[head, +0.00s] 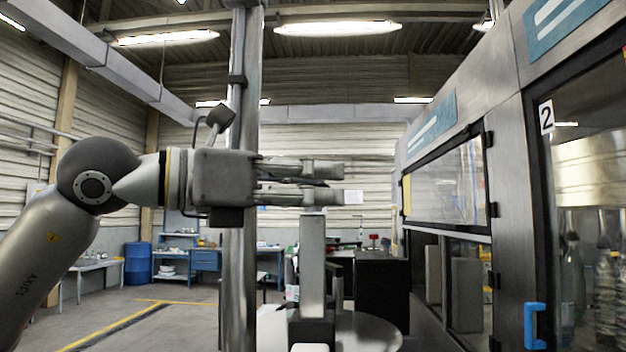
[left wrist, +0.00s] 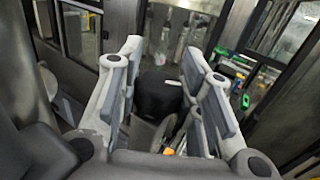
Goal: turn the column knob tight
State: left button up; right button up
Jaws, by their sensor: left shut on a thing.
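My left gripper (head: 345,184) reaches in from the left, in front of the tall metal column (head: 237,265). Its two fingers point right and lie nearly parallel with a narrow gap. The left gripper also shows in the left wrist view (left wrist: 162,55), where a rounded black knob (left wrist: 158,92) with a small white mark sits between the fingers. The gripper is shut on this knob. In the head view the knob is mostly hidden by the fingers. My right gripper is in neither view.
A large machine with framed windows (head: 450,185) and a blue door handle (head: 534,326) fills the right side. A blue barrel (head: 138,263) stands far left. Floor at left is open.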

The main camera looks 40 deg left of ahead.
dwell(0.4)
pick_arm(q)
jog(key=o, duration=1)
jog(key=shift+o, duration=0.2)
jog(key=shift+r, duration=5)
